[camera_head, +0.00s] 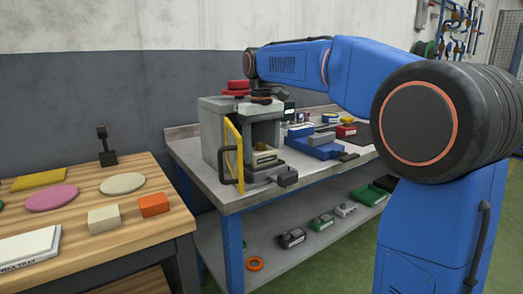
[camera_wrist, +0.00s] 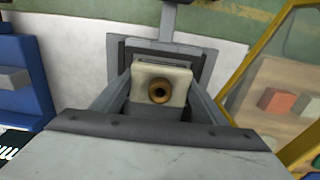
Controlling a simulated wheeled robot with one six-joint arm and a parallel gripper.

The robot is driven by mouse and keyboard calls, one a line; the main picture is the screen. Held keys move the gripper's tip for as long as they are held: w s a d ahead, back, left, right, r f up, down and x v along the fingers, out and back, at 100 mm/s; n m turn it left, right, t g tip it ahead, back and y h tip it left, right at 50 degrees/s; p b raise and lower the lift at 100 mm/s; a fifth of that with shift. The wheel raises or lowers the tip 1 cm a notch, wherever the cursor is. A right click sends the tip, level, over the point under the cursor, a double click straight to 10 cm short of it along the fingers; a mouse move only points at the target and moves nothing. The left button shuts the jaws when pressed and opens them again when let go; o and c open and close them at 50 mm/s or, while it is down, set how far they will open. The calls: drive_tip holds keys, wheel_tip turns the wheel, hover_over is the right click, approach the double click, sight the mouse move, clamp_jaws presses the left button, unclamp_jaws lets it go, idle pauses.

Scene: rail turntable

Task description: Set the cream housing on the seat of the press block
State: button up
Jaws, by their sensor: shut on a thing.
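The cream housing (camera_wrist: 173,74) is a small block with a round brass-coloured piece (camera_wrist: 159,90) in its middle. It also shows in the head view (camera_head: 264,158), low in the opening of the grey press block (camera_head: 214,128). In the wrist view, my gripper (camera_wrist: 160,88) has a grey finger at each side of the housing and is shut on it, from above. The seat (camera_wrist: 205,65) is a grey framed area around and under the housing. I cannot tell whether the housing's underside touches it. My arm hides part of the press block's top.
A yellow-framed guard (camera_head: 233,150) stands open at the press's left. A blue fixture (camera_head: 315,147) lies to its right on the bench (camera_head: 220,195). A wooden table (camera_head: 150,225) at left carries a cream block (camera_head: 104,219) and an orange block (camera_head: 154,205).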

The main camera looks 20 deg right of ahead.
drive_tip(key=o, duration=1.7)
wheel_tip(320, 180, up, 16)
drive_tip(key=s+d+f+m+t, duration=0.2)
drive_tip(key=s+d+f, duration=0.2)
drive_tip(key=s+f, duration=1)
drive_tip(key=s+d+f+t, duration=0.1)
drive_tip(key=s+f, duration=0.5)
drive_tip(key=f, duration=0.1)
drive_tip(key=s+d+f+m+t, duration=0.1)
drive_tip(key=s+f, duration=0.6)
drive_tip(key=f, duration=0.1)
drive_tip(key=s+d+f, duration=0.1)
drive_tip(key=s+f, duration=0.5)
drive_tip(key=f, duration=0.1)
drive_tip(key=shift+s+f+m+t, duration=0.15)
drive_tip(key=shift+f+m+t, duration=0.15)
drive_tip(key=shift+f+t, duration=0.1)
